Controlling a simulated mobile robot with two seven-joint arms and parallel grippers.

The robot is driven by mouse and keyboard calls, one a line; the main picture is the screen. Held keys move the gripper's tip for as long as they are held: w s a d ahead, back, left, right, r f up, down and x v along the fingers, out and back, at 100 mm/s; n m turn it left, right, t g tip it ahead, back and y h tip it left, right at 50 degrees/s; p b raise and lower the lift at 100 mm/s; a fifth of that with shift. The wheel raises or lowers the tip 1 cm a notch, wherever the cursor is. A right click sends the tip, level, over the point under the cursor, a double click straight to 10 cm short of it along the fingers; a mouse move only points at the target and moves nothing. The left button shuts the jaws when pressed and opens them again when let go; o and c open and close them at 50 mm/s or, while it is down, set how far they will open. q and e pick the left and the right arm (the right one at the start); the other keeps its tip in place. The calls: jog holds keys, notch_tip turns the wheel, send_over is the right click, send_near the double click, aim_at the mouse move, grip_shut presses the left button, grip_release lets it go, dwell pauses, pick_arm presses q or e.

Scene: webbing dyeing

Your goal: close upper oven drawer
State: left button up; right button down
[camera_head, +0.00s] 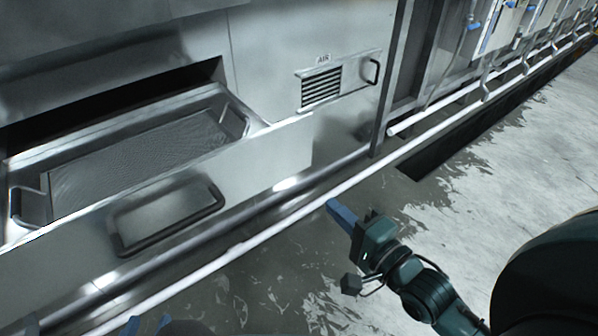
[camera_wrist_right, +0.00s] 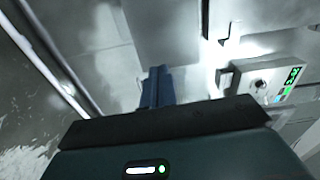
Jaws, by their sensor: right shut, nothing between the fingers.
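The upper oven drawer stands pulled out of its opening, and its flat metal front panel (camera_head: 262,158) carries a U-shaped handle (camera_head: 175,232). A mesh-bottomed tray (camera_head: 140,158) with side handles lies inside it. My right gripper (camera_head: 338,210) is shut and empty, over the floor to the right of the drawer and apart from it. Its blue fingers also show pressed together in the right wrist view (camera_wrist_right: 157,86). My left gripper (camera_head: 147,324) shows only as two blue fingertips with a gap between them at the bottom edge, below the drawer handle; the rest is cut off.
An air vent panel (camera_head: 338,84) with a small handle is on the oven wall right of the drawer. A pale pipe (camera_head: 270,234) runs low along the wall. The wet floor (camera_head: 440,190) to the right is open. A box with green displays (camera_wrist_right: 268,78) shows in the right wrist view.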

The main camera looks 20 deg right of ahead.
aim_at(284, 159)
jog(key=b+x, duration=0.1)
jog(key=x, duration=1.3)
jog(key=shift+w+r+b, duration=0.1)
jog(key=shift+b, duration=0.25)
jog(key=shift+w, duration=0.1)
